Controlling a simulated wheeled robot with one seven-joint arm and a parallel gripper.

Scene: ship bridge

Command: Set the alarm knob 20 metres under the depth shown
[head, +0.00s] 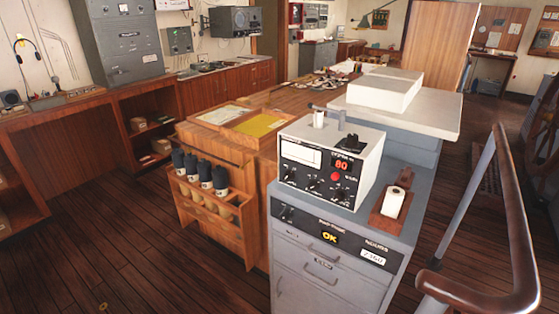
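A white instrument box (365,160) with a dark front panel stands on a grey cabinet. Its small display (341,166) shows 80 in orange-red digits; the lettering above it is too small to read surely. A round red button or lamp (335,177) sits below the display. Several small dark knobs, one of them a knob (313,185) near the lower middle, line the lower panel. I cannot tell which is the alarm knob or where any pointer stands. A pale blank window (300,154) is at the panel's upper left. My gripper is not in view.
The grey cabinet (320,295) carries an OK display (329,237) and a number label (373,256). A wooden holder with a white roll (393,202) stands right of the box. A wooden rack (208,215) holds dark-capped bottles at left. A brown handrail (520,240) is at right; floor left is clear.

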